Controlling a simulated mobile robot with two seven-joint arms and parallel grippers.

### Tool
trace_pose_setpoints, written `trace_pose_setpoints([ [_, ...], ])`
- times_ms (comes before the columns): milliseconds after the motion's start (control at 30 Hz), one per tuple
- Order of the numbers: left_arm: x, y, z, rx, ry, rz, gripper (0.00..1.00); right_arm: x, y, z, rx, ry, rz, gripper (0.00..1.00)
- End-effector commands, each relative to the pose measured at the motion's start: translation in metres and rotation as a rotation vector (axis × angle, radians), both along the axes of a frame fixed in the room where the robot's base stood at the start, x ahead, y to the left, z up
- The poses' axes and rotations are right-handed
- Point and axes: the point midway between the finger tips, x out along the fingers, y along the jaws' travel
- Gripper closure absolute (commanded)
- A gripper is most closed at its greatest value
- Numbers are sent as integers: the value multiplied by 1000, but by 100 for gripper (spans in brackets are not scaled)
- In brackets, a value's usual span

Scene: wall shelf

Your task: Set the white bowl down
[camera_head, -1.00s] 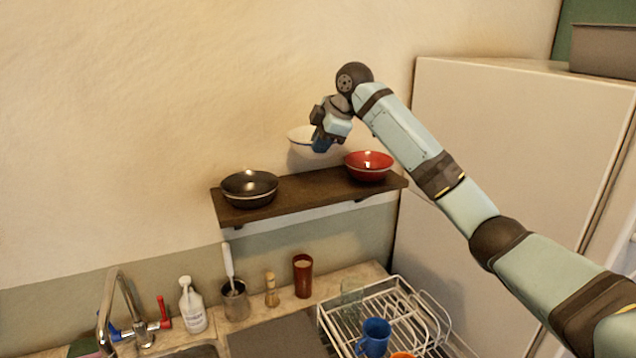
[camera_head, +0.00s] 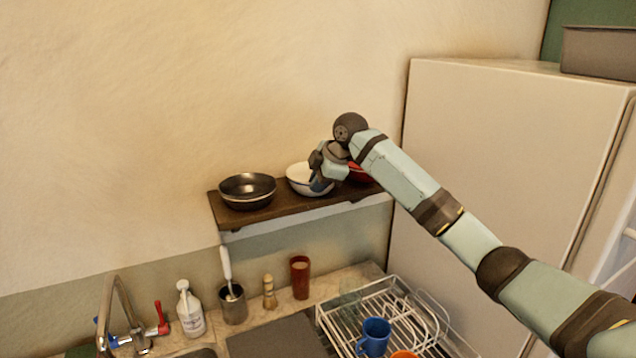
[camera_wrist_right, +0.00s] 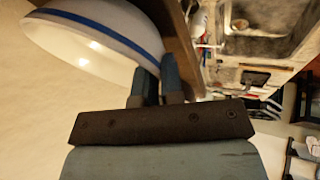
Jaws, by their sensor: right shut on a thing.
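My right gripper (camera_head: 319,185) is shut on the bowl's right rim. In the right wrist view the white bowl (camera_wrist_right: 88,42) with its blue band reaches the fingertips (camera_wrist_right: 158,82). The bowl looks upright and at shelf level; whether its base touches the board cannot be told. My arm partly hides the red bowl. My left gripper is not in view.
A tall white fridge (camera_head: 490,160) stands right of the shelf. Below are a dish rack (camera_head: 400,318) with a blue mug (camera_head: 373,336), a brown cup (camera_head: 300,277), a utensil holder (camera_head: 233,304) and a soap bottle (camera_head: 190,310). The wall above the shelf is clear.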

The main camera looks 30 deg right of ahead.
Motion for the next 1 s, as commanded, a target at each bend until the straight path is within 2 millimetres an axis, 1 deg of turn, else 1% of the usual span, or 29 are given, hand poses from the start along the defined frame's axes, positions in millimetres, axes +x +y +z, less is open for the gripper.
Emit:
trace_pose_setpoints([
  [33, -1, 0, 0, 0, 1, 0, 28, 0, 0, -1, 0, -1, 0, 100],
  [67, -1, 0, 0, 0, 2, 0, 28, 0, 0, -1, 0, 0, 0, 86],
  [100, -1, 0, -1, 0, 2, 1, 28, 0, 0, -1, 0, 0, 0, 76],
  [133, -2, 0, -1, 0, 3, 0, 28, 0, 0, -1, 0, 0, 0, 70],
  [167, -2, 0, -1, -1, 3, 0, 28, 0, 0, -1, 0, 0, 0, 67],
  [433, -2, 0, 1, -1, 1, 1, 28, 0, 0, 0, 0, 0, 0, 67],
  [567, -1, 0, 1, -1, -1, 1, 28, -4, -3, 10, 0, -2, -1, 67],
  [667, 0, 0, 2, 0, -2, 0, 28, -12, -7, 25, -3, -3, -1, 67],
  [900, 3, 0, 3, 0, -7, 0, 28, -35, -19, 71, -1, -4, 0, 67],
  [1000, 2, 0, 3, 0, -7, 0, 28, -43, -23, 85, -1, -3, -1, 67],
])
